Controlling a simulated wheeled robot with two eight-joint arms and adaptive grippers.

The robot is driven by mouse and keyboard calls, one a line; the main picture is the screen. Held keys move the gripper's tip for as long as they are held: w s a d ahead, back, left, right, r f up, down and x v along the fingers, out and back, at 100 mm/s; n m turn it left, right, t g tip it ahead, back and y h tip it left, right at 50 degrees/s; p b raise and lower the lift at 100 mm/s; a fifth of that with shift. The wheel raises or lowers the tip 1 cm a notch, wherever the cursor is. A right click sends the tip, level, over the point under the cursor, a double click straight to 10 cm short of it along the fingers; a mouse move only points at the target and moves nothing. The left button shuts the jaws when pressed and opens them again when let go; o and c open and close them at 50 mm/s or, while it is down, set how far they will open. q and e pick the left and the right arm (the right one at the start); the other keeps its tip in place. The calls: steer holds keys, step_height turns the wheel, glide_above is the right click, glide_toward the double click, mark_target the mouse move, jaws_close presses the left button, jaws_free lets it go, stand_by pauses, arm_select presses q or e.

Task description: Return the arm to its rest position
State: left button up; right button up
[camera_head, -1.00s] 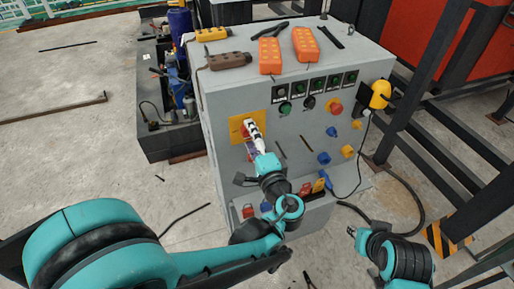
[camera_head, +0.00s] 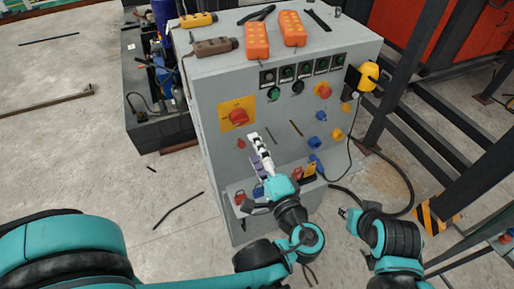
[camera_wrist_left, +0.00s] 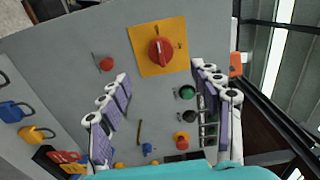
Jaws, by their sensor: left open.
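My left arm comes in from the lower left in the head view. Its left gripper (camera_head: 258,153) is in front of the grey control cabinet (camera_head: 221,100), below the red rotary switch (camera_head: 238,117) on its yellow plate. In the left wrist view the gripper (camera_wrist_left: 165,98) has its two purple-padded fingers wide apart with nothing between them. The red switch (camera_wrist_left: 160,50) shows beyond the fingers and apart from them. My right gripper (camera_head: 350,215) is at the lower right, small and seen from above; I cannot tell its opening.
Orange pendant controls (camera_head: 256,41) lie on the cabinet top. A lower ledge (camera_head: 240,215) holds padlocks. A yellow device (camera_head: 368,77) hangs at the cabinet's right side. Dark steel beams (camera_head: 440,110) stand at the right. The concrete floor (camera_head: 60,140) at left is mostly clear.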

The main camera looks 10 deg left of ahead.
arm_select(q)
steer(key=s+a+f+n+g+h, duration=0.1)
steer(key=a+f+n+g+h, duration=0.2)
steer(key=a+f+g, duration=0.5)
steer(key=s+f+n+h, duration=0.2)
steer(key=s+n+h, duration=0.3)
steer(key=n+h, duration=0.2)
steer(key=shift+s+a+n, duration=0.4)
steer(key=shift+a+n, duration=0.05)
steer(key=shift+n, duration=0.05)
steer(key=shift+f, duration=0.1)
stand_by(1.1)
